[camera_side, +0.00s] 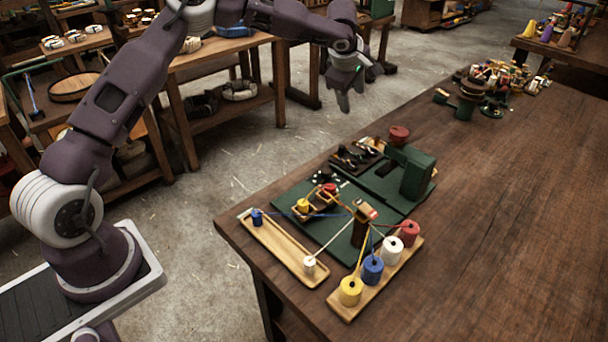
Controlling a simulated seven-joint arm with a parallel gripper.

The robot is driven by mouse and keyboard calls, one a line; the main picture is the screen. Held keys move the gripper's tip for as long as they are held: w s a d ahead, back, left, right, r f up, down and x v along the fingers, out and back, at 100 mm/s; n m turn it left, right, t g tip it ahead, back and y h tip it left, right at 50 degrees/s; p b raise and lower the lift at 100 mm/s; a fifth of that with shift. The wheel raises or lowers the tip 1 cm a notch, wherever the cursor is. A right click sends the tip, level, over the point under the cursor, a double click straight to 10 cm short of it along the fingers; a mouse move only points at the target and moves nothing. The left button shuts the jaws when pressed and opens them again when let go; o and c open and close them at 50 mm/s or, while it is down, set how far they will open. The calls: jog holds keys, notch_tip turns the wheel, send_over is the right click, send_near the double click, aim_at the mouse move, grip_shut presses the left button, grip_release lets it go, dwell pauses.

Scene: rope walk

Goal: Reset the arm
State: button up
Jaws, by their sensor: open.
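My gripper (345,94) hangs from the raised arm at the top middle of the view, fingers pointing down. It is open and nothing shows between its fingers. It is above and behind the near end of the wooden table (500,200), over the floor side in the picture, apart from everything on the table. The fingers are small and dark here.
The table holds a green board (340,235), a wooden tray (280,245) with blue and white spools, and a rack (345,305) of yellow, blue, white and red spools with strands. A green machine (418,172) stands behind. Shelves (225,75) line the back.

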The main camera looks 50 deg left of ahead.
jog(key=w+d+r+m+t, duration=0.1)
jog(key=d+r+m+t, duration=0.2)
jog(key=r, duration=0.5)
jog(key=w+d+r+m+t, duration=0.1)
jog(key=d+r+m+t, duration=0.2)
jog(key=r, duration=0.5)
jog(key=s+d+r+m+t+h, duration=0.2)
jog(key=s+d+r+m+h, duration=0.35)
jog(key=s+d+r, duration=0.4)
jog(key=s+d+f+m+g, duration=0.1)
jog(key=s+m, duration=0.2)
jog(key=s, duration=0.5)
jog(key=s+d+f+m+g, duration=0.15)
jog(key=s+m, duration=0.25)
jog(key=s, duration=0.4)
jog(key=s+a+f+g+y, duration=0.1)
jog(key=s+a+f, duration=0.2)
jog(key=s, duration=0.5)
jog(key=s+a+f+g+y, duration=0.1)
jog(key=s+a+f+g, duration=0.1)
jog(key=s+a+f, duration=0.2)
jog(key=s+a+f+m+g+y, duration=0.1)
jog(key=s+a+f, duration=0.3)
jog(key=s, duration=0.7)
jog(key=shift+s+a+f+g, duration=0.15)
jog(key=shift+s+f+g, duration=0.25)
jog(key=shift+g, duration=0.35)
jog(key=shift+w, duration=0.1)
